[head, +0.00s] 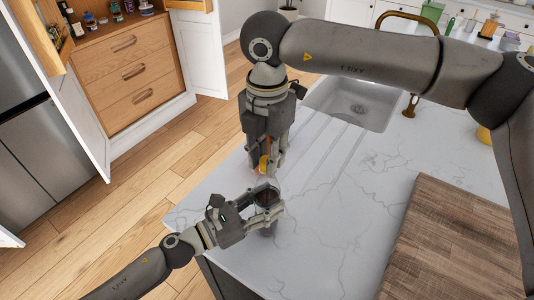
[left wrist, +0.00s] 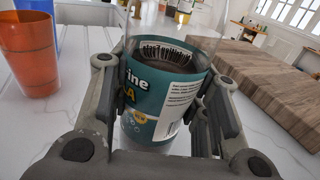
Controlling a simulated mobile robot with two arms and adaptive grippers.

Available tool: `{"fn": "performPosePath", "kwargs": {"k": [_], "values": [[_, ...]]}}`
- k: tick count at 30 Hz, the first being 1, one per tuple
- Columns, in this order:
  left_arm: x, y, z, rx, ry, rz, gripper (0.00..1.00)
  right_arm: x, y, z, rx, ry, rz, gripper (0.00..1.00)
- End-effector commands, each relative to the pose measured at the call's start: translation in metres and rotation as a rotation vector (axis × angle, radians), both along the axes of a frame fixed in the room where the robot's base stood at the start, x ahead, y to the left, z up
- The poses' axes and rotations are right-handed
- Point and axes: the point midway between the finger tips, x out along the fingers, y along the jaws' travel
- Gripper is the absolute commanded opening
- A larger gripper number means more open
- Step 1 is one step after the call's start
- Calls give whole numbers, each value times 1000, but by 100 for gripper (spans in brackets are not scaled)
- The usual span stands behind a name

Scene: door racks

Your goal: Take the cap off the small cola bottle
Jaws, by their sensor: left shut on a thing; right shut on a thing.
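The small cola bottle (left wrist: 150,88) has a teal label, a clear upper body and dark contents. It stands about upright between the fingers of my left gripper (head: 267,204), which is shut on it, with a finger on each side. In the head view only part of the bottle (head: 268,193) shows. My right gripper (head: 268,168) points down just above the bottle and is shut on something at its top. The cap is hidden by the fingers, and the bottle's top is outside the left wrist view, so I cannot tell whether the cap is on.
An orange cup (left wrist: 28,55) and a blue cup (left wrist: 38,6) stand left of the bottle in the left wrist view. A wooden board (head: 450,245) lies on the white marble counter (head: 330,215) at the right. A sink (head: 355,100) lies behind. Open cabinet doors stand at the left.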

Motion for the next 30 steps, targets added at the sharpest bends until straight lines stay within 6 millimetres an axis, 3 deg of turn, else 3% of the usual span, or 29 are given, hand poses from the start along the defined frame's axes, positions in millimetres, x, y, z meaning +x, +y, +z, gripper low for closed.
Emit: {"fn": "performPosePath", "kwargs": {"k": [30], "values": [[0,0,0,0,0,-1,0,0,0,1,6,-3,1875,0]]}}
